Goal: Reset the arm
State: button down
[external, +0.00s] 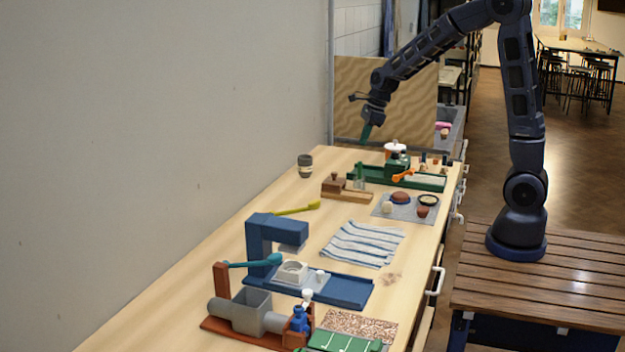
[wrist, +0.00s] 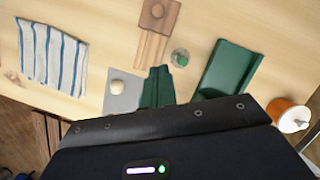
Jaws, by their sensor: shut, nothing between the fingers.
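My gripper (external: 365,133) hangs with its green fingers pointing down above the far end of the wooden counter (external: 285,210). In the wrist view, its green fingers (wrist: 157,86) are together, with nothing between them. In the external view, my arm rises from its base on the slatted bench at right, bends at the top and reaches left over the counter. The gripper is apart from the things below it.
Below are a green tray (external: 432,182), a small green-topped bottle (external: 359,178), a wooden block (external: 334,184) and a grey mat (external: 384,213). A patterned panel (external: 410,110) stands behind the gripper.

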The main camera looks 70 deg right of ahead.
jog(key=s+a+r+n, duration=0.5)
jog(key=s+n, duration=0.2)
jog(key=s+a+r+n, duration=0.4)
jog(key=s+r+n, duration=0.1)
jog(key=s+n, duration=0.2)
jog(key=s+a+r+n, duration=0.1)
jog(key=s+a+n, duration=0.1)
jog(key=s+n, duration=0.6)
jog(key=s+a+r+n+t+h, duration=0.1)
jog(key=s+a+n, duration=0.1)
jog(key=s+n, duration=0.6)
jog(key=shift+s+r+h, duration=0.25)
jog(key=shift+s+h, duration=0.05)
jog(key=shift+s, duration=0.4)
